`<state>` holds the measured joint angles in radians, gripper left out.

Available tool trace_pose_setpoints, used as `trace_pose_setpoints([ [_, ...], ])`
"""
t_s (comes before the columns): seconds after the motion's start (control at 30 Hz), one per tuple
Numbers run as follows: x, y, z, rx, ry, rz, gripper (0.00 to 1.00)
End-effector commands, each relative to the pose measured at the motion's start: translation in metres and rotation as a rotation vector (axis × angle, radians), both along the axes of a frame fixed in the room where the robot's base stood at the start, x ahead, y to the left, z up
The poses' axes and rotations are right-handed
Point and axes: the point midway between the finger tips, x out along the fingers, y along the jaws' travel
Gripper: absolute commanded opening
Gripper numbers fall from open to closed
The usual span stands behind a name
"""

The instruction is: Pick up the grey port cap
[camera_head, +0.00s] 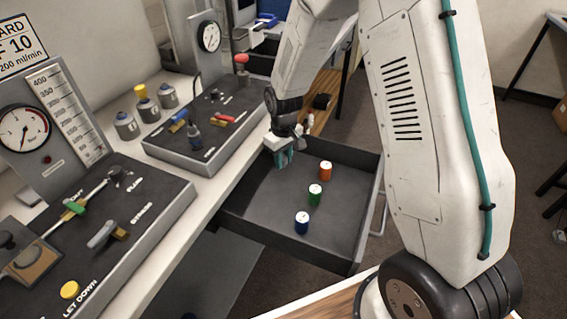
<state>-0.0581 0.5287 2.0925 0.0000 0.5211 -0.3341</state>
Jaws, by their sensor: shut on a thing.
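My gripper (284,160) is at the back left of the open dark drawer (262,212), pointing down with its teal fingertips close together. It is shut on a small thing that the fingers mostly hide. I take it to be the grey port cap, as no loose grey cap shows in the drawer, but its colour cannot be made out.
The bench at left holds a near control panel (120,235) with levers and a gauge (22,128), and a farther panel (190,150). The drawer's walls surround the caps. Bare drawer floor lies left of the row.

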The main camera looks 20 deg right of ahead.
Motion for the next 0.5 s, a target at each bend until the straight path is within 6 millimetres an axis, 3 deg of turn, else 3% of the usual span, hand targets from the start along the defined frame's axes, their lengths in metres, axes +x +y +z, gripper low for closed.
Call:
trace_pose_setpoints([
  [0.07, 0.001, 0.0, 0.015, 0.0, -0.005, 0.0, 0.0],
  [0.5, -0.101, 0.026, 0.021, 0.0, -0.001, 0.003, 0.0],
])
